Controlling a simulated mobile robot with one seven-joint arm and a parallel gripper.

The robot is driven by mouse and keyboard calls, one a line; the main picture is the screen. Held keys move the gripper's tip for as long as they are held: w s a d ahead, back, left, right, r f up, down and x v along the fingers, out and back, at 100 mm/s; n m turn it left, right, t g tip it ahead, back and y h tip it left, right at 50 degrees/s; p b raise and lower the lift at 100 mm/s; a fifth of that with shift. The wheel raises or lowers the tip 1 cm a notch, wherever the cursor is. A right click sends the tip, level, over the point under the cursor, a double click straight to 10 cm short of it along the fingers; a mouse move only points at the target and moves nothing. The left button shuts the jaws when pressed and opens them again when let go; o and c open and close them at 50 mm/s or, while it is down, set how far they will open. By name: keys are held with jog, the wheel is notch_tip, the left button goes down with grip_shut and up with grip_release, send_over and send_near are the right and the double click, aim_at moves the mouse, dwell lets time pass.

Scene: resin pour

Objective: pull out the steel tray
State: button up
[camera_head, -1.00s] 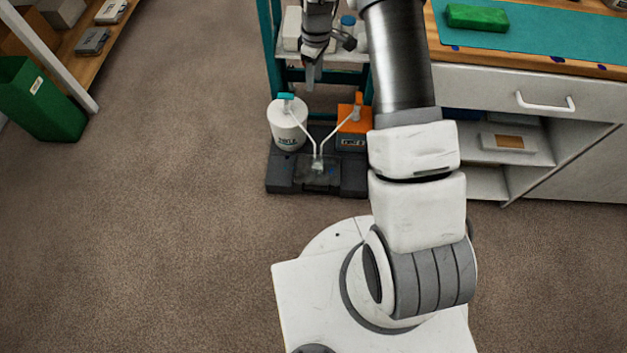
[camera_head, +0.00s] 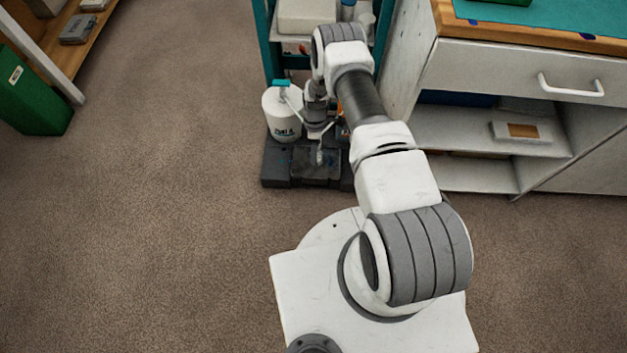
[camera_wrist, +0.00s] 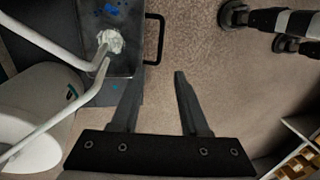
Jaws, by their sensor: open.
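The steel tray (camera_wrist: 122,66) is at the upper left of the wrist view, dark grey with blue spots and a pale lump on top. Its black loop handle (camera_wrist: 161,40) sticks out to the right. In the head view the tray (camera_head: 318,168) sits low in the dark base at the foot of the teal rack. My gripper (camera_wrist: 155,77) is open and empty. In the wrist view its fingertips are just below the handle, apart from it, the left finger close to the tray's edge. In the head view my gripper (camera_head: 318,122) is partly hidden by the arm.
A white pump bottle (camera_head: 281,115) stands left of my gripper, its spout reaching over the tray. An orange container is mostly hidden behind my arm. A cabinet with open shelves (camera_head: 470,145) is at the right. The carpet (camera_head: 150,200) is clear in front and left.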

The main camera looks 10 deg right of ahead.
jog(key=b+x, duration=0.5)
jog(key=x, duration=1.1)
jog(key=shift+f+b, duration=0.2)
jog(key=shift+b, duration=0.15)
jog(key=shift+s, duration=0.1)
jog(key=shift+c, duration=0.2)
grip_shut()
